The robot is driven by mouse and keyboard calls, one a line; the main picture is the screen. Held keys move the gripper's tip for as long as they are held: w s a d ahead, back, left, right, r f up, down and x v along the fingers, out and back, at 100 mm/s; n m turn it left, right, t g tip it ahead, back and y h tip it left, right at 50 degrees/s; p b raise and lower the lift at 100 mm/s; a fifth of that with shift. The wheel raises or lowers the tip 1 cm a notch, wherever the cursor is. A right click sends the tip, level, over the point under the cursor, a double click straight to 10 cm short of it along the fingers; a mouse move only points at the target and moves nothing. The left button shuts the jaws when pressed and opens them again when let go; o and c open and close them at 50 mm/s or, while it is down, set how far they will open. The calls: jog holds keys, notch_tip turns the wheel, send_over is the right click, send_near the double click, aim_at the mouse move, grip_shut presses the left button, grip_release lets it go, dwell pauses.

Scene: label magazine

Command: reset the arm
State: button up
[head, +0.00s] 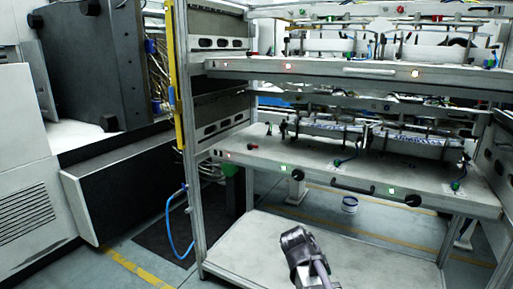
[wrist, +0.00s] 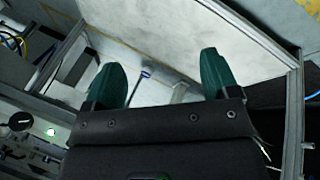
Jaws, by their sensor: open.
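My gripper (wrist: 160,75) shows in the wrist view with its two dark green fingers spread wide apart. It is open, and nothing is between the fingers. Behind them are a pale panel and a metal frame, seen at a tilt. In the head view, a grey part of my arm rises at the bottom centre, in front of the rack's pale bottom shelf (head: 255,250). The fingers cannot be made out there.
A metal rack has a middle shelf (head: 310,177) and an upper shelf (head: 300,70), both carrying labelling equipment and lit buttons. A yellow post (head: 177,90) and a blue hose (head: 168,225) are at its left. A dark cabinet (head: 130,190) stands farther left.

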jog(key=s+g+y+p, duration=0.25)
jog(key=s+y, duration=0.25)
jog(key=s, duration=0.9)
notch_tip(320, 180, up, 32)
jog(key=w+p, duration=0.1)
jog(key=p, duration=3)
jog(key=shift+m, duration=0.3)
